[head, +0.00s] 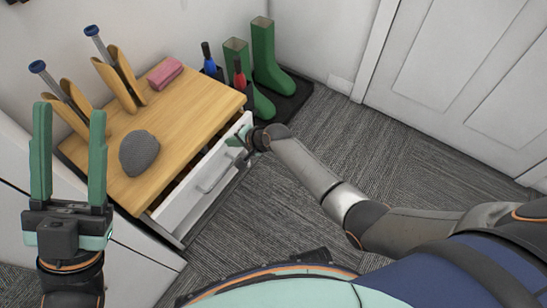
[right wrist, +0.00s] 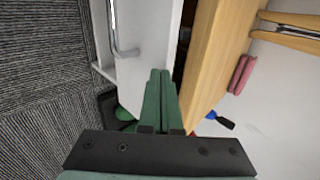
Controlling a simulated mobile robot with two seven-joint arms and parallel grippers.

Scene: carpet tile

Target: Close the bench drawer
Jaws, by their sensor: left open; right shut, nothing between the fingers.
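The bench drawer (head: 178,215) is white with a bar handle (head: 213,175) and stands partly open under the wooden bench top (head: 185,122). A dark gap shows between its front and the bench. In the right wrist view the drawer front (right wrist: 145,75) and its handle (right wrist: 115,35) show on the left. My right gripper (head: 238,147) is shut and empty at the far end of the drawer front; it also shows in the right wrist view (right wrist: 160,75). I cannot tell whether it touches the drawer. My left gripper (head: 68,112) is open and empty, raised left of the bench.
On the bench lie a grey stone-like lump (head: 139,153), a pink folded cloth (head: 165,73) and wooden shoe trees (head: 118,77). Green boots (head: 264,55) stand on a dark mat behind the bench. A white door (head: 455,75) is at right. Carpet before the drawer is clear.

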